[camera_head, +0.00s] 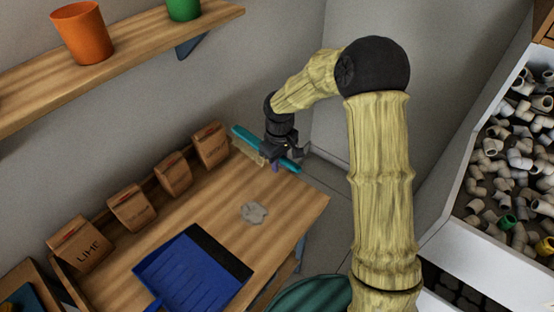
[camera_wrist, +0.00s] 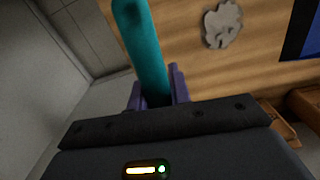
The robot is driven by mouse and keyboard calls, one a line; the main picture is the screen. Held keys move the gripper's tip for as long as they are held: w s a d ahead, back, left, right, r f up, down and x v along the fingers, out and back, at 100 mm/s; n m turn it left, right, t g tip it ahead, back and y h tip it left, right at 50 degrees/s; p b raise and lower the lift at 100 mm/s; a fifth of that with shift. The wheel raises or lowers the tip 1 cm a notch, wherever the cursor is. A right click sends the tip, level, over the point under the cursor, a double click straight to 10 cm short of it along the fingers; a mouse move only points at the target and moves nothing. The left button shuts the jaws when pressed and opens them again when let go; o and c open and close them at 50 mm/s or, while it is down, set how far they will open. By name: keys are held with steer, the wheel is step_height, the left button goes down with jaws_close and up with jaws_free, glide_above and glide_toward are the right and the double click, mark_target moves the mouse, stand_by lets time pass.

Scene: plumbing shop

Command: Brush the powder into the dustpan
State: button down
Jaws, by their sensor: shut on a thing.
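My gripper (camera_head: 277,159) is shut on a teal brush (camera_head: 245,135) above the far right end of the wooden table. Pale bristles show under the brush's left part in the head view. In the wrist view the teal handle (camera_wrist: 143,50) runs up from between my purple fingers (camera_wrist: 158,92). A grey-white patch of powder (camera_head: 254,212) lies on the table, apart from the brush; it also shows in the wrist view (camera_wrist: 222,24). The blue dustpan (camera_head: 185,275) lies nearer on the table with its dark lip towards the powder. Its corner shows in the wrist view (camera_wrist: 301,30).
Several brown paper bags (camera_head: 173,174) stand along the table's back edge; one reads "LIME". A wall shelf (camera_head: 120,58) holds an orange pot (camera_head: 82,33) and a green pot (camera_head: 184,8). A bin of pipe fittings (camera_head: 510,165) stands right. The table (camera_head: 300,205) is clear around the powder.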

steer(key=s+d+r+m+p, duration=0.2)
steer(key=d+m+p, duration=0.2)
steer(key=d+p, duration=0.3)
steer(key=s+d+r+m+p, duration=0.2)
steer(key=d+m+p, duration=0.3)
steer(key=p, duration=0.8)
steer(key=d+r, duration=0.1)
steer(key=d, duration=0.1)
steer(key=shift+s+d, duration=0.25)
steer(key=shift+d, duration=0.15)
